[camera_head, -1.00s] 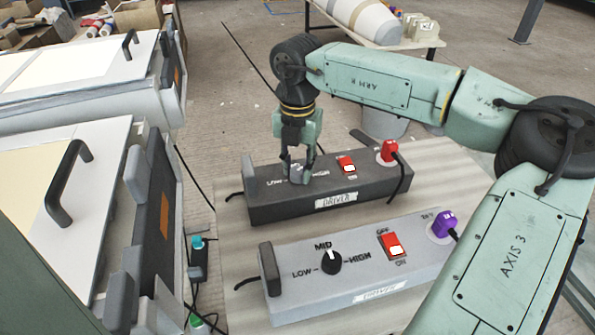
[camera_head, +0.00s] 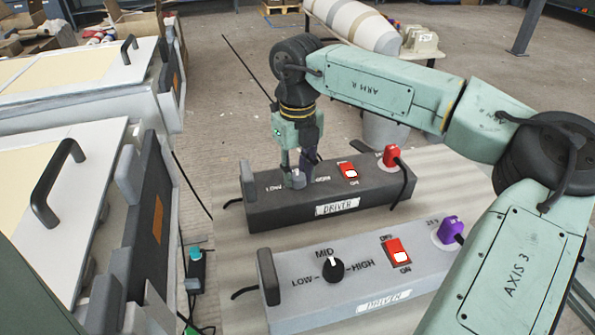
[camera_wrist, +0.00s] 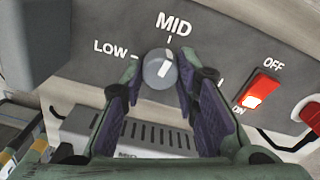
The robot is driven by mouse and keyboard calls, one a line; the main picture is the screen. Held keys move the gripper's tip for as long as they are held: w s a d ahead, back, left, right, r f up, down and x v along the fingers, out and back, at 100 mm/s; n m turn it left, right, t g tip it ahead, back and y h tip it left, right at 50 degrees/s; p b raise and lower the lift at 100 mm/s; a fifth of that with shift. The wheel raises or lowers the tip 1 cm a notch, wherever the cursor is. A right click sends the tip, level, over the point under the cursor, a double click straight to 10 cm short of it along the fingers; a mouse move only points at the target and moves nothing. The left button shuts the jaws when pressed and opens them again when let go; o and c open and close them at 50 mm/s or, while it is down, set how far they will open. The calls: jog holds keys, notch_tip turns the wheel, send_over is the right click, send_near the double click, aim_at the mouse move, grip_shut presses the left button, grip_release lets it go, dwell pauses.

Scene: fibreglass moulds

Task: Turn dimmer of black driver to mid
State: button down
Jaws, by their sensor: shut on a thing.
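The black driver (camera_head: 262,212) is a long dark box in the middle of the head view, with a white label on its front. Its grey dimmer knob (camera_wrist: 158,70) shows in the wrist view between LOW and MID lettering; HIGH is mostly hidden by a finger. The white pointer line on the knob points up and slightly right, close to the MID tick. My gripper (camera_head: 297,180) reaches down from above and is shut on the knob, one finger on each side. In the head view the fingers hide part of the dial.
The driver has a red rocker switch (camera_head: 348,172) and a red plug (camera_head: 391,155). A grey driver (camera_head: 285,290) with its own black knob (camera_head: 333,270) and a purple plug (camera_head: 450,229) lies in front. White moulds (camera_head: 85,170) stand at the left.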

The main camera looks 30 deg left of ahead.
aim_at(298, 175)
jog(key=shift+n, duration=0.8)
jog(key=shift+w, duration=0.1)
jog(key=c, duration=1.2)
grip_release()
notch_tip(298, 175, up, 12)
jog(key=shift+r, duration=0.1)
